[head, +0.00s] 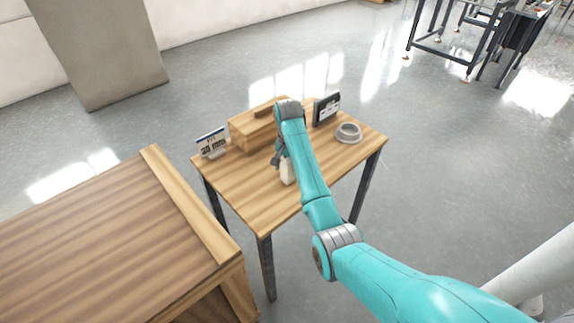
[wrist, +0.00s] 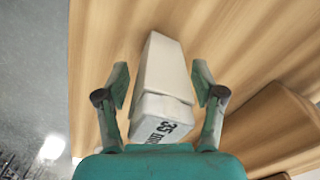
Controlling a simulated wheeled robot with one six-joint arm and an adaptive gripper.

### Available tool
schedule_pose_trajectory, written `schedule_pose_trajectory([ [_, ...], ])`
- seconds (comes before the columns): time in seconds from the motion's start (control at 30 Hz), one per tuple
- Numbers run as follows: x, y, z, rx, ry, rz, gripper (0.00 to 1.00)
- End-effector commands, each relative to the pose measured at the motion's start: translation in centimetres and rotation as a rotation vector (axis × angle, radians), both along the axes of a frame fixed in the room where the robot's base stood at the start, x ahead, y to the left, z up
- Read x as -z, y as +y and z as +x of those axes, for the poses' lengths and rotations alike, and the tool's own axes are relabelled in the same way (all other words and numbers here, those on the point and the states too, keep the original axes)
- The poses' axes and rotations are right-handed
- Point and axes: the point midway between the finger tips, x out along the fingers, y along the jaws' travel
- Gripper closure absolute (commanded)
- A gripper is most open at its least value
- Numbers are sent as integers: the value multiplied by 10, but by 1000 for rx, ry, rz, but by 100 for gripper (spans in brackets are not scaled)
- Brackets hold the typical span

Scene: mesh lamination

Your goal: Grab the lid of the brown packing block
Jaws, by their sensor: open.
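The brown packing block (head: 250,132) is a wooden box near the back of the small table. Its lid (head: 262,116) is on top, with a darker raised piece on it, and my arm partly hides its right end. My gripper (wrist: 161,82) is open, its two fingers spread on either side of a white block (wrist: 160,70) with dark lettering on its end. The white block also shows in the head view (head: 287,171), partly behind my arm. A brown wooden shape (wrist: 265,125) in the lower right of the wrist view looks like part of the packing block.
The small wooden table (head: 255,205) also holds a blue and white sign (head: 211,142), a dark framed card (head: 327,108) and a grey ring-shaped object (head: 348,132). A larger wooden bench (head: 100,240) stands at the left. The table's front part is clear.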

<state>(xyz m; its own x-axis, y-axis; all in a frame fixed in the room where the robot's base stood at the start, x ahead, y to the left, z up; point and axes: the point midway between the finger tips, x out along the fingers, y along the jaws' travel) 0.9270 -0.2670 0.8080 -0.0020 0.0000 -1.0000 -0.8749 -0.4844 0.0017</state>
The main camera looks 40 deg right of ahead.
Motion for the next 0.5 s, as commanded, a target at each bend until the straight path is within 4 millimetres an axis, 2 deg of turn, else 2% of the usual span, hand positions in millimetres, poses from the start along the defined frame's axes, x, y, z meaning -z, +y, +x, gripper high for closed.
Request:
schedule_pose_trajectory([
  [0.27, 4, 1, -1, 0, -2, -1, 32],
  [0.5, 5, 1, -1, 0, -1, 0, 92],
])
